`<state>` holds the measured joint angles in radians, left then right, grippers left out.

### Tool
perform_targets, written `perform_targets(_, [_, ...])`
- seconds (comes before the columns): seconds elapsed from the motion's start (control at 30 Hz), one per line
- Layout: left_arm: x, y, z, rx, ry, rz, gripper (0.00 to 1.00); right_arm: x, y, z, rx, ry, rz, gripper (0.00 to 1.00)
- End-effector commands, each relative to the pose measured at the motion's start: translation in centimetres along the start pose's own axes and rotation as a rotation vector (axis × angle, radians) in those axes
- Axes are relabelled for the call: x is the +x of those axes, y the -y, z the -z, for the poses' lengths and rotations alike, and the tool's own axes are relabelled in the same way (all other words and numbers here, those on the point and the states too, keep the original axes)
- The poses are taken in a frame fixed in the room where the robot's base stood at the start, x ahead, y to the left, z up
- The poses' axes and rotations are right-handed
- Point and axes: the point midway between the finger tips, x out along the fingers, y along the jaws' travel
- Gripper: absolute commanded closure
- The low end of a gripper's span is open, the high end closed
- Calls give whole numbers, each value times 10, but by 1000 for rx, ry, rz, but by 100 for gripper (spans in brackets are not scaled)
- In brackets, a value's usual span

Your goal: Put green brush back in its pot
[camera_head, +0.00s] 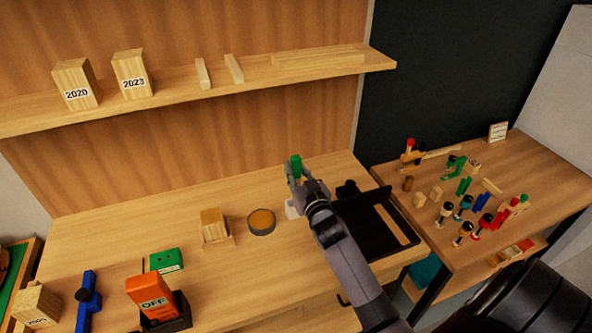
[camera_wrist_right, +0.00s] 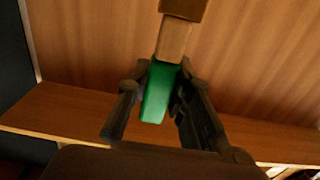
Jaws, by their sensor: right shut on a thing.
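My right gripper (camera_head: 300,180) is shut on the green brush (camera_head: 296,165) above the back of the wooden bench. In the right wrist view, the green handle (camera_wrist_right: 159,95) sits between the fingers, with a pale wood section and a dark brown end beyond it at the top edge. A small white block-like item (camera_head: 292,209) stands just below the gripper, partly hidden by it; I cannot tell whether it is the brush's pot. My left gripper is not in view.
A round tin (camera_head: 261,222) and a wooden block (camera_head: 213,225) stand left of the gripper. A black tray (camera_head: 388,231) lies to the right, partly behind my arm. A side table (camera_head: 546,187) holds several tools. A shelf (camera_head: 180,94) runs above the bench.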

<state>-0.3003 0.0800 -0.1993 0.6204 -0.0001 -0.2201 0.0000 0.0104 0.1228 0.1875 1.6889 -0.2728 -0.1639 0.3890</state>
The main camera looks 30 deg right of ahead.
Motion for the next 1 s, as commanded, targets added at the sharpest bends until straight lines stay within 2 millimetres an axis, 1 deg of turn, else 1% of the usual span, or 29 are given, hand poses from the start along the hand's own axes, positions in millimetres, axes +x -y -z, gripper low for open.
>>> perform_targets(0.27, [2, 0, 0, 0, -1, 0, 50, 0, 0, -2, 0, 0, 0, 100])
perform_targets(1.0, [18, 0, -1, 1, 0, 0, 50, 0, 0, -24, 0, 0, 0, 100])
